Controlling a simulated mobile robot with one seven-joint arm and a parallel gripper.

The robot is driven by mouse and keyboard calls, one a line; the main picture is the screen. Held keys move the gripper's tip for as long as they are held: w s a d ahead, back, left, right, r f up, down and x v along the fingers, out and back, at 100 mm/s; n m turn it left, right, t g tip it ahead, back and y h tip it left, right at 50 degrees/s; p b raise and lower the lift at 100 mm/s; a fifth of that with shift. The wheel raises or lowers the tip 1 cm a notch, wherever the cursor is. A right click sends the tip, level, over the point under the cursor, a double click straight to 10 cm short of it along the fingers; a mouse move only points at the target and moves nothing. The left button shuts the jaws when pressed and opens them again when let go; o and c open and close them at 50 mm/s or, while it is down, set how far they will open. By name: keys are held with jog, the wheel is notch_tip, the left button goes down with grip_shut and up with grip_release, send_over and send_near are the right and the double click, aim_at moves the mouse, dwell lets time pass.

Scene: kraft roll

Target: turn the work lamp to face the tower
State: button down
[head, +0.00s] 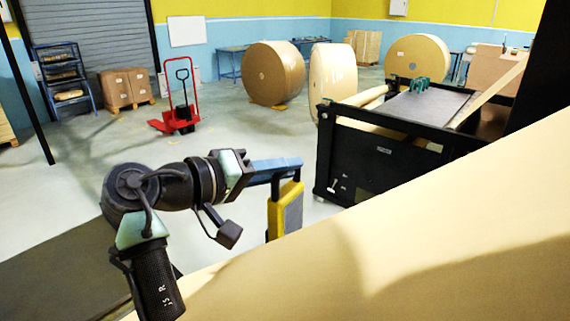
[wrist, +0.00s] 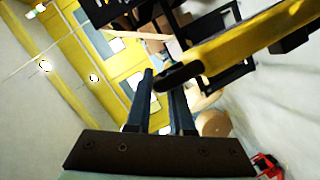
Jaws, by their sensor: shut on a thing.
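The work lamp (head: 285,212) is a yellow body with a grey panel on the side seen in the head view. My gripper (head: 290,166) reaches in from the left and is shut at its top end. In the wrist view the lamp's yellow body (wrist: 232,44) runs off to the upper right, and its dark end (wrist: 178,76) lies at the blue-grey fingertips of my gripper (wrist: 164,82). The lamp's lower end is hidden behind the tan surface in the head view. I cannot tell which thing is the tower.
A large tan curved surface (head: 430,250) fills the lower right, close to the lamp. A black machine frame (head: 375,160) stands just behind. Big paper rolls (head: 273,73) and a red pallet truck (head: 183,112) stand farther back. Floor (head: 235,120) between is clear.

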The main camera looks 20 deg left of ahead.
jog(key=shift+s+m+g+h, duration=0.1)
jog(key=shift+m+g+h, duration=0.4)
jog(key=shift+m+h, duration=0.15)
jog(key=shift+d+h, duration=0.1)
jog(key=shift+h, duration=0.15)
jog(key=c, duration=0.8)
grip_release()
jog(key=shift+s, duration=0.1)
jog(key=shift+c, duration=0.2)
jog(key=shift+s+a, duration=0.35)
jog(key=shift+a, duration=0.05)
jog(key=b+v, duration=0.4)
jog(key=v, duration=0.8)
jog(key=shift+r, duration=0.25)
jog(key=shift+w+d, duration=0.1)
